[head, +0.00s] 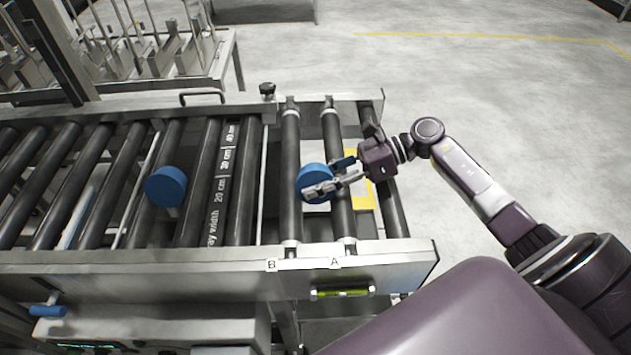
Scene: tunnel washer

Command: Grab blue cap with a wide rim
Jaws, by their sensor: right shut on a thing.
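A round blue cap (313,180) is at my right gripper (328,177), over the rollers near the right end of the conveyor. The right gripper's fingers are closed on this cap, and one finger crosses its lower edge. Another round blue cap (166,186) rests on the rollers further left, apart from the gripper. I cannot tell from here which of the two has the wider rim. My left gripper does not show.
The roller conveyor (340,257) has metal side rails and a black knob (267,89) on the far rail. A metal rack (190,84) with upright rods stands behind at the left. The grey floor (480,90) at the right is clear.

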